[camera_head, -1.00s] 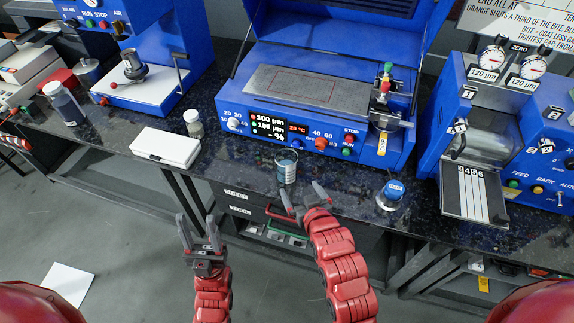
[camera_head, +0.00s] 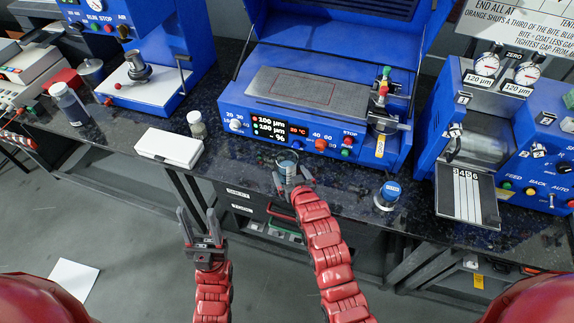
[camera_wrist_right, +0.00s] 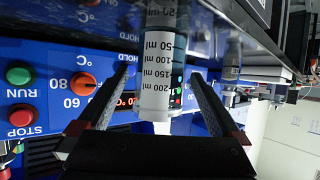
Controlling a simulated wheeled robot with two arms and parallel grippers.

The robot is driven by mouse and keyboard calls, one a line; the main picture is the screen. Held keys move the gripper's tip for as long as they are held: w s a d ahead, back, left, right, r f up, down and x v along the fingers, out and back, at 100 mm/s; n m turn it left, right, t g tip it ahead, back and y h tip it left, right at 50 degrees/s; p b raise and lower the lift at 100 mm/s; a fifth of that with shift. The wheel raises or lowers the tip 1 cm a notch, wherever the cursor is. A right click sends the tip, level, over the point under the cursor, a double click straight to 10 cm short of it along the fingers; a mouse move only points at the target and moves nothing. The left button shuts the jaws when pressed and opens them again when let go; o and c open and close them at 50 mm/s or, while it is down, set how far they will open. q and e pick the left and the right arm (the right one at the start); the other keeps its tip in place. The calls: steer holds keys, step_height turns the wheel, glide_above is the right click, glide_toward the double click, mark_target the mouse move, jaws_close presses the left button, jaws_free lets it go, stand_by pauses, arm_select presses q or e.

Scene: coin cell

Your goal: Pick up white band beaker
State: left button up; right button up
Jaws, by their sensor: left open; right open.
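The beaker (camera_head: 287,158) is a small clear vessel near the front edge of the dark bench, in front of the blue coating machine. In the right wrist view it shows a white band with millilitre marks (camera_wrist_right: 157,68). My right gripper (camera_head: 293,181) is open at the beaker, partly covering it in the head view. In the right wrist view its two fingers (camera_wrist_right: 160,80) stand on either side of the beaker; I cannot tell whether they touch it. My left gripper (camera_head: 198,218) is open and empty, in front of the bench edge.
A blue-lidded jar (camera_head: 388,195) stands right of the beaker. A white box (camera_head: 169,147) and a small vial (camera_head: 197,125) stand to its left. The blue coating machine (camera_head: 350,157) is close behind, and a roller press (camera_head: 482,150) stands at the right.

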steer(key=p+x, duration=0.1)
steer(key=x, duration=0.2)
steer(key=shift+w+a+f+p, duration=0.1)
steer(key=shift+w+f+p, duration=0.25)
steer(key=shift+w, duration=0.1)
steer(key=shift+c, duration=0.3)
steer(key=c, duration=1.3)
steer(key=shift+r+b, duration=0.2)
steer(key=shift+b, duration=0.1)
